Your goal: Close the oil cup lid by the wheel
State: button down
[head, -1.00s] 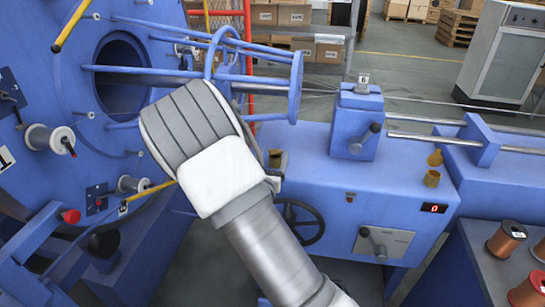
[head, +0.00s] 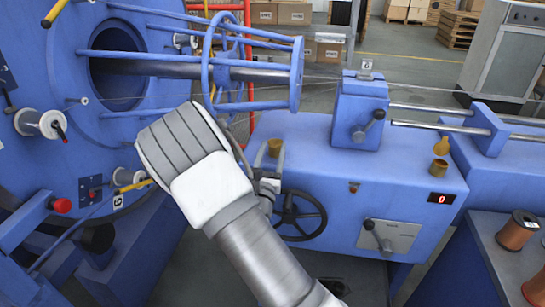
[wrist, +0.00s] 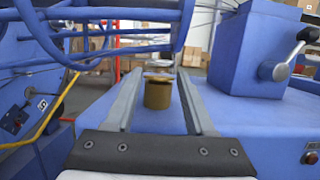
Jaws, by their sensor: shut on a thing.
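The brass oil cup by the wheel (head: 275,149) stands on the blue machine top, left of the square block. In the wrist view the oil cup (wrist: 158,95) is upright between my two fingers, with a thin pale disc, perhaps its lid, at its top; whether this lies flat I cannot tell. My gripper (wrist: 160,75) has one finger on each side of the cup and is shut on it; the exact contact is unclear. In the head view my gripper (head: 266,165) is at the cup, partly hidden by my arm. The dark handwheel (head: 300,215) is just below it.
A second brass cup (head: 440,168) with a raised yellowish lid (head: 441,146) stands farther right. The blue block (head: 357,112) with a crank handle is right of my gripper. The blue rod cage (head: 295,75) hangs close above left. Copper spools (head: 517,230) stand at the right.

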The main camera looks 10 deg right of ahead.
jog(key=shift+f+t+b, duration=0.5)
jog(key=shift+t+b, duration=0.2)
jog(key=shift+t, duration=0.1)
jog(key=shift+c, duration=1.2)
grip_release()
jog(key=p+v, duration=0.2)
jog(key=v, duration=1.5)
jog(key=shift+a+p, duration=0.25)
jog(key=shift+p, duration=0.05)
jog(key=shift+s+h, duration=0.1)
jog(key=shift+h, duration=0.2)
